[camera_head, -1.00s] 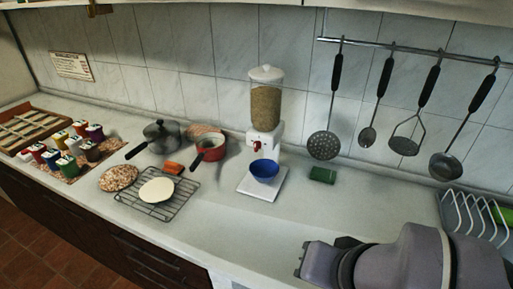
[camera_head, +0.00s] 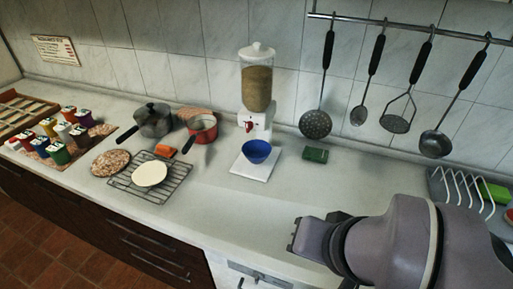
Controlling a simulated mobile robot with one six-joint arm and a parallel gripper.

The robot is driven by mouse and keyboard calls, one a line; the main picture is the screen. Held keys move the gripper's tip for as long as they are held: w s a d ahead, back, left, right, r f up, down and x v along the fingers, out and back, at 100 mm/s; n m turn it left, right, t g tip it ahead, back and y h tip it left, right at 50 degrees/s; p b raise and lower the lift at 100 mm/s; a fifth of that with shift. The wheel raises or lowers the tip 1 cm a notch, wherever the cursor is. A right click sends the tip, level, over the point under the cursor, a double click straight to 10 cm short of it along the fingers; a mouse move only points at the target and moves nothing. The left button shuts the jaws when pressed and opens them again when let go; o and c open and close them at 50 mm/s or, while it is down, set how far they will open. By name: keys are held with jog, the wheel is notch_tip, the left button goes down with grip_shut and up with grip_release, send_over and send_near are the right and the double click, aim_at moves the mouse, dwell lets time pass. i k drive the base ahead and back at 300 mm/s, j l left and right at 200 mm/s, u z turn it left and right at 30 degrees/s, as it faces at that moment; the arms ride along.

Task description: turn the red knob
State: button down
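The red knob (camera_head: 249,126) is on the front of the white base of a dispenser (camera_head: 257,88) by the back wall. The dispenser has a clear container filled with grain and a white lid. A blue bowl (camera_head: 257,151) stands on a white square plate (camera_head: 253,167) just below and in front of the knob. My arm enters from the lower right, well to the right of and in front of the dispenser. Its end (camera_head: 296,236) is over the front part of the counter, apart from everything. I cannot make out the fingers.
A green block (camera_head: 315,155) lies right of the bowl. A red pot (camera_head: 203,128), a dark pot (camera_head: 153,120) and a wire rack (camera_head: 177,180) stand to the left. Utensils hang from a rail (camera_head: 420,30). A dish rack (camera_head: 463,188) is at right. The counter before the plate is clear.

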aim_at(249, 124)
jog(key=i+j+u, duration=0.2)
jog(key=i+j, duration=0.15)
jog(key=j, duration=0.2)
jog(key=i+j+u, duration=0.2)
jog(key=i+j, duration=0.15)
jog(key=j, duration=0.15)
